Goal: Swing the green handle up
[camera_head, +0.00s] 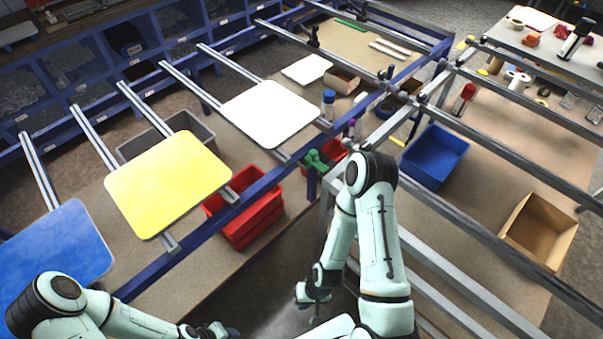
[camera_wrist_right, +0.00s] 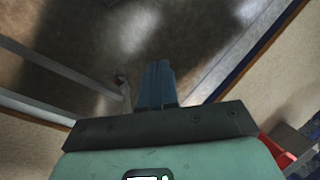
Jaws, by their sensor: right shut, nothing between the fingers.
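The green handle (camera_head: 317,160) is on the blue frame rail near the middle of the head view, just left of my right arm's elbow. My right gripper (camera_head: 314,300) hangs low over the floor, well below and apart from the handle. In the right wrist view its fingers (camera_wrist_right: 157,78) are together with nothing between them, and the handle is not seen there. My left gripper (camera_head: 226,331) is at the bottom edge of the head view, far from the handle. Its fingers are too small and cut off to read.
Blue, yellow (camera_head: 168,184) and white (camera_head: 270,114) sign plates lie on metal rails at the left. A red crate (camera_head: 248,222) stands beneath the frame. A blue bin (camera_head: 436,155) and a cardboard box (camera_head: 540,231) are at the right. Floor around my right gripper looks clear.

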